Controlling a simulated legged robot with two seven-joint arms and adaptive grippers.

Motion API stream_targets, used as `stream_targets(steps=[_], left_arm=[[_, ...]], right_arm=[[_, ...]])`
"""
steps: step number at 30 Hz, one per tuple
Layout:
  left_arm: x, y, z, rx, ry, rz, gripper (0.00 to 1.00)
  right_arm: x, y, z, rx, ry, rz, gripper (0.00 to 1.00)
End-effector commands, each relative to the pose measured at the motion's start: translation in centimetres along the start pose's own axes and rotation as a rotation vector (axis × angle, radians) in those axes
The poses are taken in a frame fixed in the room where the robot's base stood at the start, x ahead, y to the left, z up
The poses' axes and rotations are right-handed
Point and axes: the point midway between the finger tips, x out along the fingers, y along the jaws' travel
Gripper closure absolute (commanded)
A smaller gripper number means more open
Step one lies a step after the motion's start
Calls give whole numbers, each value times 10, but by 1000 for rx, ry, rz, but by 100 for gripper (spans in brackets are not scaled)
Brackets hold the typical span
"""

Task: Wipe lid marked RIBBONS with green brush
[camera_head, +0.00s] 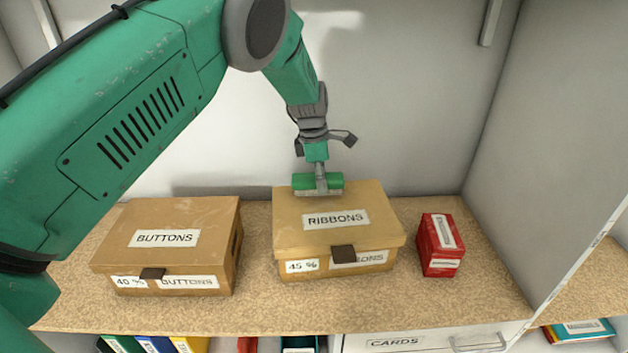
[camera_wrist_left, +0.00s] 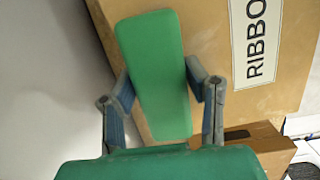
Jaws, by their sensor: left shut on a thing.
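My left gripper (camera_head: 316,149) is shut on the handle of the green brush (camera_head: 318,182). The brush points down, its bristles at the back part of the RIBBONS lid (camera_head: 365,199), left of the lid's middle. Whether the bristles touch the lid is hard to tell. The lid is tan with a white RIBBONS label, and its box (camera_head: 335,260) is closed. In the left wrist view the green brush (camera_wrist_left: 155,70) shows between the gripper's fingers (camera_wrist_left: 160,95), beside the lid (camera_wrist_left: 205,30). My right gripper is not in view.
A closed BUTTONS box (camera_head: 165,215) stands to the left, with a gap between the boxes. A small red box (camera_head: 440,245) stands to the right. The shelf (camera_head: 255,310) has a back wall close behind and a grey side panel (camera_head: 540,150) at right.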

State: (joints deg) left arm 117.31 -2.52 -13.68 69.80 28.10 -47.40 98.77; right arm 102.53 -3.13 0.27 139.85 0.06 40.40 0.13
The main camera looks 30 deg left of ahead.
Motion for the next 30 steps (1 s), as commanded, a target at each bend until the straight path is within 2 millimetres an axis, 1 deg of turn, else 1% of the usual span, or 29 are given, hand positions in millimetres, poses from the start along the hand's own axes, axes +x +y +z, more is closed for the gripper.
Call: stream_targets(steps=[1,6,14,24,30], left_arm=[[2,0,5,2,0,1,82],[4,2,17,1,0,0,82],[6,2,27,1,0,0,82],[11,5,55,1,1,-2,82],[9,5,59,0,1,-1,82]], right_arm=[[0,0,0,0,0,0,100],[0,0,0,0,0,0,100],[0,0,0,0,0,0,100],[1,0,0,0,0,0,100],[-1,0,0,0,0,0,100]])
